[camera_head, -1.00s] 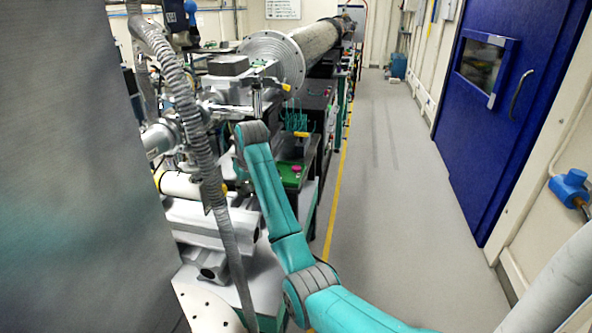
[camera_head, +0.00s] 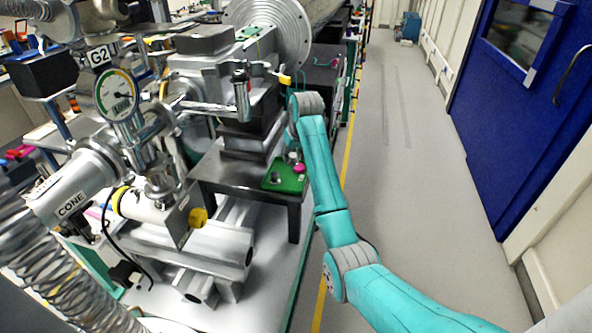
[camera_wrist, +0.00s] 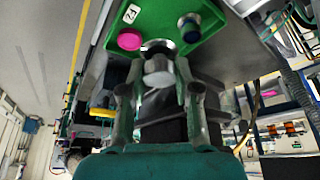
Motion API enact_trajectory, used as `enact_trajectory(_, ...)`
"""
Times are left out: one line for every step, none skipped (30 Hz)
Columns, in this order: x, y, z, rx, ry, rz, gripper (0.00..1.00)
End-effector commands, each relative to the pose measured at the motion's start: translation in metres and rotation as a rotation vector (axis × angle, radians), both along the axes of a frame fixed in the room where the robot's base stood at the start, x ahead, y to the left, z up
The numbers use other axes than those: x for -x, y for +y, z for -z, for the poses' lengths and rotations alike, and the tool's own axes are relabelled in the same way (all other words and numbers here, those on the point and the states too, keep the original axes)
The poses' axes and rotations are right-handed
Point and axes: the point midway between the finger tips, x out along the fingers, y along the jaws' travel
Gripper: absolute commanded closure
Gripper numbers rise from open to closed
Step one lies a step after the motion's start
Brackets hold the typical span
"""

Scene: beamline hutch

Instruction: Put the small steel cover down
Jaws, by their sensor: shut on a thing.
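My gripper (camera_wrist: 158,98) shows in the wrist view, its two fingers closed on a small pale grey round piece, which looks like the small steel cover (camera_wrist: 158,72). I cannot tell whether the cover touches the tray. In the head view the green tray (camera_head: 284,184) sits on a dark stand, left of my teal arm.
The dark stand (camera_head: 235,178) carries the tray near the aisle edge. Left of it are steel beam pipes, a dial gauge (camera_head: 117,94) and a corrugated hose (camera_head: 60,265). A large flange (camera_head: 268,28) is behind. The grey floor on the right is clear, up to a blue door (camera_head: 520,100).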

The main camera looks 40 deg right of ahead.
Motion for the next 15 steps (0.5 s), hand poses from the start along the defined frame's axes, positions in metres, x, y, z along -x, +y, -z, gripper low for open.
enact_trajectory(0.000, 0.000, 0.007, -0.001, 0.002, 0.000, 1.00)
enact_trajectory(0.000, 0.000, 0.011, -0.001, 0.002, 0.000, 1.00)
enact_trajectory(0.001, 0.000, 0.016, -0.001, 0.003, 0.000, 1.00)
enact_trajectory(0.001, 0.000, 0.021, -0.001, 0.003, 0.000, 1.00)
enact_trajectory(0.001, 0.000, 0.026, -0.001, 0.003, 0.000, 1.00)
enact_trajectory(0.001, 0.000, 0.033, -0.001, 0.003, 0.000, 1.00)
enact_trajectory(0.001, 0.000, 0.037, -0.001, 0.004, 0.000, 1.00)
enact_trajectory(0.001, 0.000, 0.041, -0.001, 0.003, 0.000, 1.00)
enact_trajectory(0.000, 0.000, 0.044, 0.000, 0.001, 0.000, 1.00)
enact_trajectory(0.000, 0.000, 0.046, 0.000, 0.001, 0.000, 1.00)
enact_trajectory(0.000, 0.000, 0.048, 0.000, 0.001, 0.000, 1.00)
enact_trajectory(0.000, 0.000, 0.051, 0.000, 0.001, 0.000, 1.00)
enact_trajectory(0.000, 0.000, 0.053, -0.001, 0.002, 0.000, 1.00)
enact_trajectory(0.000, 0.000, 0.056, -0.001, 0.002, 0.000, 1.00)
enact_trajectory(0.001, 0.000, 0.062, -0.001, 0.002, 0.000, 1.00)
